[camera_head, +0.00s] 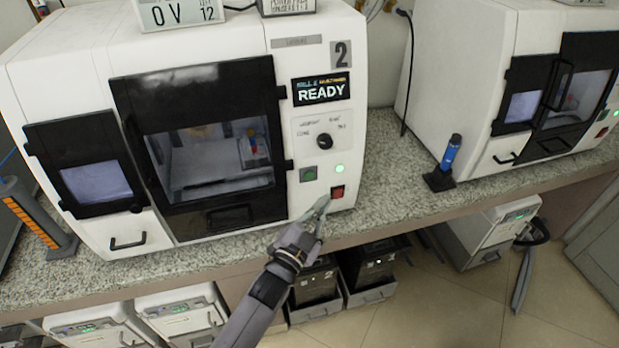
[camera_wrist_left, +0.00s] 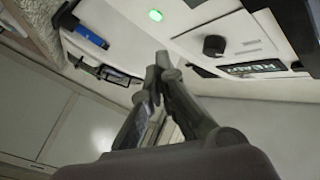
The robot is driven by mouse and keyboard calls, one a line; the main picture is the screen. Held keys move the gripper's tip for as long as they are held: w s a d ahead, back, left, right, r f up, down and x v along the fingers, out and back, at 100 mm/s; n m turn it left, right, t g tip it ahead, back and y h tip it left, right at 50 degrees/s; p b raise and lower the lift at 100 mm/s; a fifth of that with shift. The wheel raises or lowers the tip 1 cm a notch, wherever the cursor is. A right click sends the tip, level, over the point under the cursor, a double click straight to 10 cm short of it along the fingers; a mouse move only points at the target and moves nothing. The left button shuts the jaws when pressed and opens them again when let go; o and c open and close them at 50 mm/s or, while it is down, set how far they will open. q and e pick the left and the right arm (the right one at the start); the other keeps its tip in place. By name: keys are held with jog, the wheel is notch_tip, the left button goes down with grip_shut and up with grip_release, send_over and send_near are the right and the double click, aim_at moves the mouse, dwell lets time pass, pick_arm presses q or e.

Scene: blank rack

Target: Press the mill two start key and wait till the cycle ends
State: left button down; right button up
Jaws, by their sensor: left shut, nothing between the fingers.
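Mill two (camera_head: 190,60) is a white machine marked 2, with a dark front door (camera_head: 155,95) that is shut. Its display (camera_head: 321,90) reads READY. Below are a black knob (camera_head: 324,141), a green square key (camera_head: 308,174), a lit green lamp (camera_head: 340,169) and a red key (camera_head: 338,192). My left gripper (camera_head: 321,206) is shut and empty, its tips just below the keys, close to the red one. I cannot tell whether they touch the panel. The left wrist view shows the fingertips (camera_wrist_left: 161,62) together, near the lit lamp (camera_wrist_left: 155,15) and the knob (camera_wrist_left: 214,46). My right gripper is not in view.
A second white mill (camera_head: 465,70) stands to the right on the speckled counter (camera_head: 400,205). A blue cylinder (camera_head: 452,150) in a black holder stands between them. Black bins (camera_head: 368,268) and white units sit below the counter. An orange-striped item (camera_head: 30,222) is at left.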

aim_at(309, 176)
pick_arm(q)
jog(key=w+a+b, duration=0.2)
jog(key=w, duration=0.4)
jog(key=shift+w+f, duration=0.2)
jog(key=shift+w, duration=0.15)
jog(key=shift+w+a+b, duration=0.15)
jog(key=shift+b, duration=0.2)
dwell(0.9)
jog(key=shift+w+a, duration=0.1)
jog(key=shift+w, duration=0.15)
jog(key=shift+w+a, duration=0.1)
jog(key=shift+w, duration=0.25)
dwell(0.5)
dwell(0.4)
jog(key=shift+s+d, duration=0.25)
jog(key=shift+s, duration=0.55)
